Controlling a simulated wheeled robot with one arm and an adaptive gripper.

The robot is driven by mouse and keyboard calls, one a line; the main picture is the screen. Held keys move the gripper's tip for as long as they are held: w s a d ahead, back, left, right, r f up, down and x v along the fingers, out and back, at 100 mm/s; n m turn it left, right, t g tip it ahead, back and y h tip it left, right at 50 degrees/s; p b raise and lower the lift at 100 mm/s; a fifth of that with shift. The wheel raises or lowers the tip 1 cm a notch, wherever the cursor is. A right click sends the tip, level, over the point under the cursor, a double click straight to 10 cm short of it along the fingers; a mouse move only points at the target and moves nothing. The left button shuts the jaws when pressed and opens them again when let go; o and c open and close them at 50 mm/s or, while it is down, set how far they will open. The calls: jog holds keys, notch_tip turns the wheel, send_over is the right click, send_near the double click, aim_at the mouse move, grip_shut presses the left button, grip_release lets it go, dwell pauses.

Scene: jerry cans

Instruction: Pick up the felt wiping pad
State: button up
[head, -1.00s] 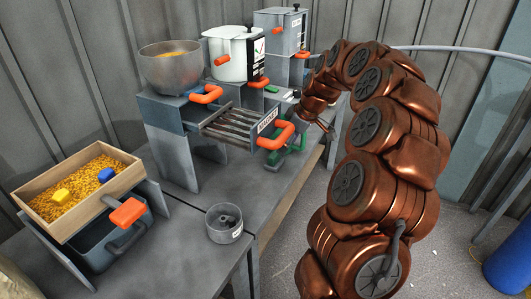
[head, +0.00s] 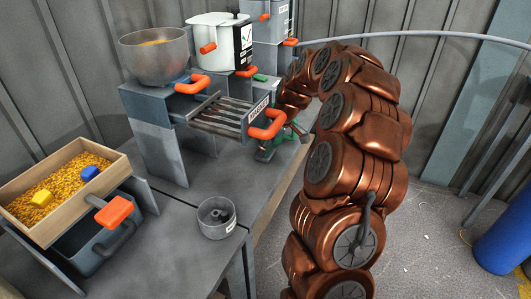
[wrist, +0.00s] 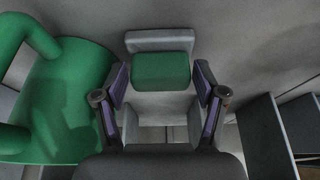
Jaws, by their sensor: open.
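A small block with a green front and a grey back, which looks like the felt wiping pad (wrist: 160,72), lies ahead in the wrist view. My gripper (wrist: 162,80) is open, with one purple-lined finger on each side of the pad. I cannot tell whether the fingers touch it. In the head view my gripper is mostly hidden behind my arm, low beside the orange-handled magnet drawer, and the pad cannot be made out clearly there.
A large green can-like object (wrist: 65,100) stands close on the left in the wrist view. Grey panels (wrist: 265,135) stand at right. The magnet drawer (head: 225,113), a round grey dish (head: 217,218) and a wooden tray of grain (head: 25,230) are on the bench.

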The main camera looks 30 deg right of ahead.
jog(key=shift+c, duration=0.4)
jog(key=c, duration=0.9)
jog(key=shift+o, duration=0.2)
jog(key=shift+r+p, duration=0.4)
jog(key=shift+r, duration=1.15)
jog(key=shift+s+r, duration=0.1)
jog(key=shift+r, duration=0.15)
jog(key=s+d+r, duration=0.1)
jog(key=s+d, duration=0.1)
jog(key=s, duration=1.3)
jog(key=shift+s+d+r+p, duration=0.15)
jog(key=shift+s+d+p, duration=0.2)
jog(key=shift+p, duration=0.1)
jog(key=shift+w, duration=0.1)
